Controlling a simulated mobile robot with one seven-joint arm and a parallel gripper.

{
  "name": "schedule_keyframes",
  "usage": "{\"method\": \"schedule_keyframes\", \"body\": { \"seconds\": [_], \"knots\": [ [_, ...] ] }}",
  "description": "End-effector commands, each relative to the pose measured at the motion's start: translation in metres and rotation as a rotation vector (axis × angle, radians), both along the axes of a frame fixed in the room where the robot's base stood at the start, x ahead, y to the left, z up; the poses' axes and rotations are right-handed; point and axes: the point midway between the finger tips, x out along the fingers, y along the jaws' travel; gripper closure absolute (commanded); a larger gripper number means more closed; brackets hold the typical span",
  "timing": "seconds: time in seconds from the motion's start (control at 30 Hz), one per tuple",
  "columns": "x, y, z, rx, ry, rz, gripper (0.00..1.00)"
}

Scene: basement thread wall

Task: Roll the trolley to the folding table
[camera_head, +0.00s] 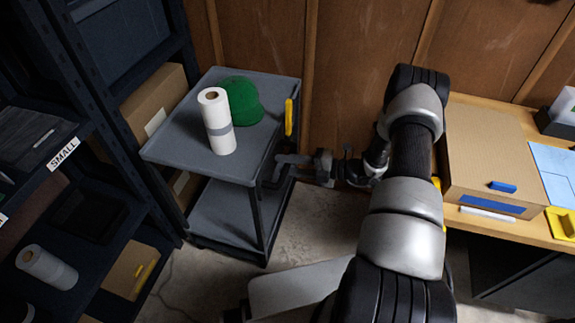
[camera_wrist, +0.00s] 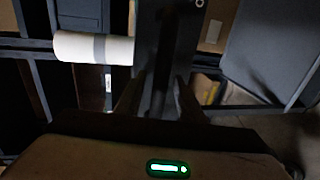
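The grey two-shelf trolley (camera_head: 185,150) stands left of centre in the head view, against the wooden wall. A paper roll (camera_head: 217,122) and a green cap (camera_head: 242,100) sit on its top shelf. My gripper (camera_head: 284,165) is at the trolley's right side, just below the top shelf. In the wrist view, my gripper's fingers (camera_wrist: 160,98) are apart, with a dark upright post (camera_wrist: 162,70) between or just beyond them. Contact with the post cannot be made out. A wood-topped table (camera_head: 472,220), likely the folding table, is at the right; its legs are hidden.
A dark shelf rack (camera_head: 150,62) stands close on the trolley's left. A cardboard box (camera_head: 488,150), blue papers (camera_head: 553,165) and a yellow item (camera_head: 560,222) lie on the table. Bare concrete floor (camera_head: 310,215) shows between trolley and table, partly covered by my arm.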

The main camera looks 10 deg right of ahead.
Motion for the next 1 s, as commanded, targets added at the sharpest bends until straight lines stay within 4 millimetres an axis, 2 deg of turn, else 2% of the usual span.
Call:
{"method": "schedule_keyframes", "body": {
  "seconds": [0.2, 0.43, 0.77, 1.0],
  "knots": [
    [0.0, 0.0, 0.0, 0.0, -0.001, 0.0, 0.64],
    [0.0, 0.0, 0.0, 0.0, -0.001, 0.001, 1.0],
    [-0.003, 0.002, 0.0, -0.001, 0.001, 0.001, 1.0],
    [-0.022, 0.013, 0.002, 0.002, 0.004, 0.001, 1.0]
  ]
}}
